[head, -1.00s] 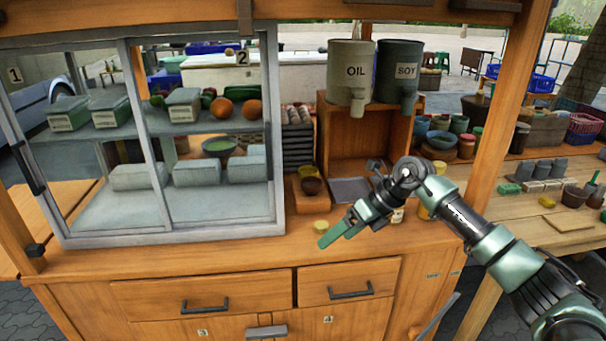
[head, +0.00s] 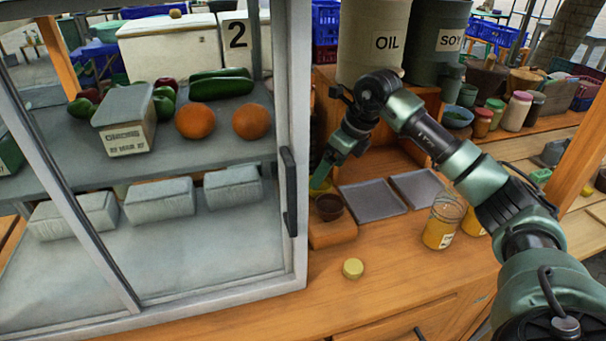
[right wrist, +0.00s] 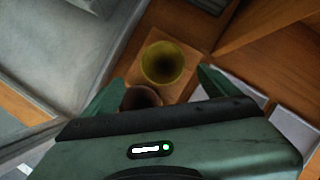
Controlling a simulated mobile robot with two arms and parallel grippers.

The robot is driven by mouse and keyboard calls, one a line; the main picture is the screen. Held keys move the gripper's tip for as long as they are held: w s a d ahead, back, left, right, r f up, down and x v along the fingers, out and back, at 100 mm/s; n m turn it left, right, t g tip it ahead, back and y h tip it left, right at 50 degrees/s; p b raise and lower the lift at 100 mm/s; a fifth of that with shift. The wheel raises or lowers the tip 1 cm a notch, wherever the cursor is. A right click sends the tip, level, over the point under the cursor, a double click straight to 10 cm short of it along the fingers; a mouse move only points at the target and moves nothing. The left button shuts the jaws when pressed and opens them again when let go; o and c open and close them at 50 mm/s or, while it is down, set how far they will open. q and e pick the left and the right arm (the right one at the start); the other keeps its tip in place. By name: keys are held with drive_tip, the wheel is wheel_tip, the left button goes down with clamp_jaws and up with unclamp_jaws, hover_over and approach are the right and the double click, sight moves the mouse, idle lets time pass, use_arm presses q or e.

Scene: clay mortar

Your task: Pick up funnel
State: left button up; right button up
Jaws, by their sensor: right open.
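The funnel (right wrist: 162,62) looks like an olive-yellow cone with a round, dark mouth in the right wrist view. It stands on a wooden block, beside a dark brown cup (right wrist: 140,97). In the head view only a yellowish bit of the funnel (head: 322,187) shows, just behind the brown cup (head: 329,207) and below the fingertips. My right gripper (head: 325,172) is open and empty, pointing down over the block. In the right wrist view its green fingers (right wrist: 158,85) lie on either side of the funnel and cup, apart from the funnel. My left gripper is not in view.
The glass cabinet (head: 292,195) stands close on the left. The OIL canister (head: 372,45) and SOY canister (head: 436,45) stand behind my right arm. Grey trays (head: 372,200), a yellow jar (head: 441,222) and a yellow lid (head: 353,268) are on the counter.

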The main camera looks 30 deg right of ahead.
sight(318, 195)
drive_tip(key=shift+w+f, duration=0.2)
drive_tip(key=shift+w, duration=0.05)
drive_tip(key=shift+x, duration=0.8)
drive_tip(key=shift+s+a+f, duration=0.1)
drive_tip(key=shift+f, duration=0.2)
drive_tip(key=x, duration=0.2)
drive_tip(key=p+x, duration=0.1)
drive_tip(key=x, duration=0.1)
drive_tip(key=shift+d, duration=0.25)
drive_tip(key=shift+w+a+f, duration=0.1)
drive_tip(key=shift+w+f, duration=0.25)
drive_tip(key=shift+f, duration=0.1)
drive_tip(key=c, duration=1.3)
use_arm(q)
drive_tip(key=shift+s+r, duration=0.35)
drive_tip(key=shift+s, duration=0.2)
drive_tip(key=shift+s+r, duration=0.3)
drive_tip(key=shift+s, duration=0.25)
use_arm(e)
drive_tip(key=shift+c, duration=0.5)
